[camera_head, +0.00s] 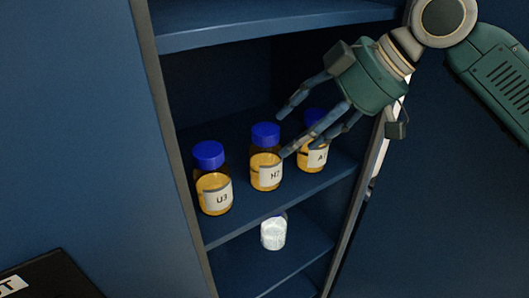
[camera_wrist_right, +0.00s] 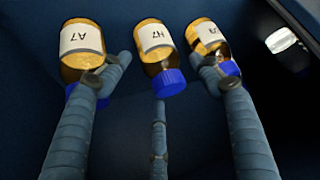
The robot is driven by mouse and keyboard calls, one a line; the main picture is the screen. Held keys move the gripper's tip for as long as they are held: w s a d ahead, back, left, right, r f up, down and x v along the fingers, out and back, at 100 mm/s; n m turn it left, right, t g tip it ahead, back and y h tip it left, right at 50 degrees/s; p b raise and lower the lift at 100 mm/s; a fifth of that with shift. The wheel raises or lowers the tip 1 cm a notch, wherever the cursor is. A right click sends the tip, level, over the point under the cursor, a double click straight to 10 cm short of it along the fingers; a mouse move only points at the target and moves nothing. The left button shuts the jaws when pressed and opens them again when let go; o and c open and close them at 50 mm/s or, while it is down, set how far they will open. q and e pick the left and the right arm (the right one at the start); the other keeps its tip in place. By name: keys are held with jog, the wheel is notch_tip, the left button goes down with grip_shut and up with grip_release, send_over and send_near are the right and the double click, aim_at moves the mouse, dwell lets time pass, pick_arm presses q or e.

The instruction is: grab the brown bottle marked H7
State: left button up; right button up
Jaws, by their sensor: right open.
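The brown bottle marked H7 (camera_head: 266,172) has a blue cap and stands upright on the cabinet shelf, in the middle of three alike bottles. My right gripper (camera_head: 286,134) reaches in from the upper right, fingers open, beside and partly in front of H7 and the A7 bottle. In the right wrist view, H7 (camera_wrist_right: 160,55) appears cap-down between the spread fingers (camera_wrist_right: 163,72). One finger lies by A7, another by the third bottle, and a third points at H7's cap. Nothing is held. My left gripper is not in view.
Bottle U3 (camera_head: 213,185) stands left of H7. Bottle A7 (camera_head: 315,158) stands right of it, partly hidden by my fingers. A white container (camera_head: 273,232) stands on the shelf below. Another shelf (camera_head: 260,22) is above. The cabinet's side frame (camera_head: 168,110) edges the opening.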

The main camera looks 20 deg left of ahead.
aim_at(272, 130)
jog(key=shift+w+a, duration=0.2)
jog(key=shift+a, duration=0.05)
jog(key=a+p, duration=0.1)
jog(key=a, duration=0.2)
jog(key=shift+w+a+r+p, duration=0.1)
jog(key=shift+w+a+p, duration=0.1)
jog(key=shift+p, duration=0.15)
jog(key=shift+s+a+f+p, duration=0.1)
jog(key=shift+a+f+p, duration=0.4)
jog(key=shift+a, duration=0.25)
jog(key=shift+f, duration=0.15)
jog(key=shift+d, duration=0.15)
jog(key=shift+c, duration=0.5)
jog(key=c, duration=0.8)
grip_shut()
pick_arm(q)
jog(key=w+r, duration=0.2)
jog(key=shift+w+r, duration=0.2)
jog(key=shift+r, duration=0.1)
